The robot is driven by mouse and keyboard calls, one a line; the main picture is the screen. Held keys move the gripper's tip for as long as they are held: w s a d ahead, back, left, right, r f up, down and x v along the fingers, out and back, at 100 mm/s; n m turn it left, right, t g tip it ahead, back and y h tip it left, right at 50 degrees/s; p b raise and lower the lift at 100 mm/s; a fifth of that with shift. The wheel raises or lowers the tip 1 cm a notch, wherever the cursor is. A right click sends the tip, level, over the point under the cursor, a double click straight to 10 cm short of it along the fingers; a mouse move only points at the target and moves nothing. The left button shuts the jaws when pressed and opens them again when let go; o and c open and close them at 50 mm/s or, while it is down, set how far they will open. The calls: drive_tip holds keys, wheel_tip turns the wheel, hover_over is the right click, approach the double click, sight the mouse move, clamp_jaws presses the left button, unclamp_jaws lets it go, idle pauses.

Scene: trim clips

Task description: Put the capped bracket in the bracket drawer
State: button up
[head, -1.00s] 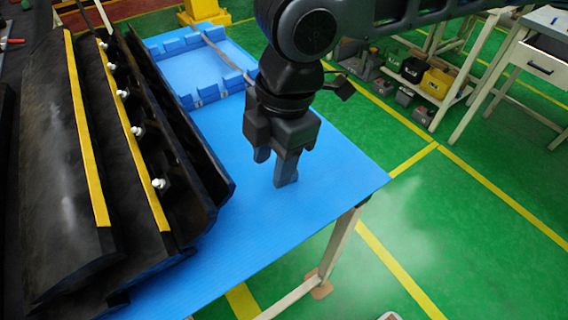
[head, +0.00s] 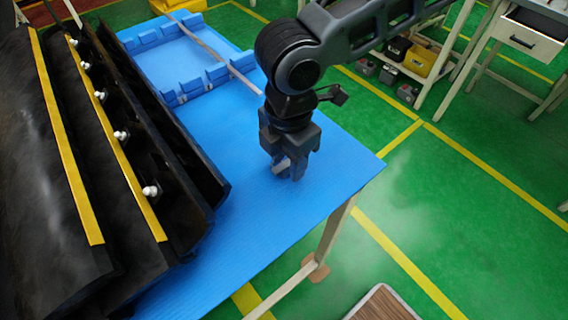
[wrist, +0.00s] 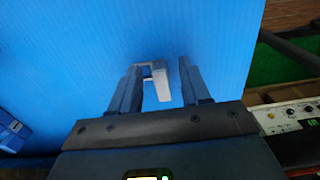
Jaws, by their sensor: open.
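A small pale grey bracket (wrist: 160,86) rests on the blue table surface (wrist: 90,50) in the wrist view. Its frame-like shape lies between my two fingers, and I cannot make out a cap on it. My gripper (wrist: 160,88) is open, with one finger on each side of the bracket. In the head view my gripper (head: 288,172) is low over the blue table (head: 250,225), and a light bit of the bracket (head: 281,166) shows between the fingers. A pale drawer (head: 522,38) with a dark handle is in a bench at the top right, with a dark recess above its front.
Long black trim panels (head: 60,190) with yellow strips and white clips fill the left. A blue padded tray (head: 180,62) sits at the table's back. Green floor with yellow lines is clear between table and bench. A low shelf (head: 410,70) holds dark and yellow bins.

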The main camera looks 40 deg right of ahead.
sight(288, 161)
drive_tip(key=shift+f, duration=0.15)
clamp_jaws()
idle(0.4)
drive_tip(key=shift+r, duration=0.6)
wheel_tip(288, 161, up, 3)
drive_tip(key=shift+f, duration=0.1)
drive_tip(key=s+d+r+b, duration=0.1)
drive_tip(key=s+d+r, duration=0.4)
drive_tip(key=d, duration=0.5)
wheel_tip(288, 161, up, 2)
drive_tip(key=shift+s+d, duration=0.15)
drive_tip(key=shift+s, duration=0.2)
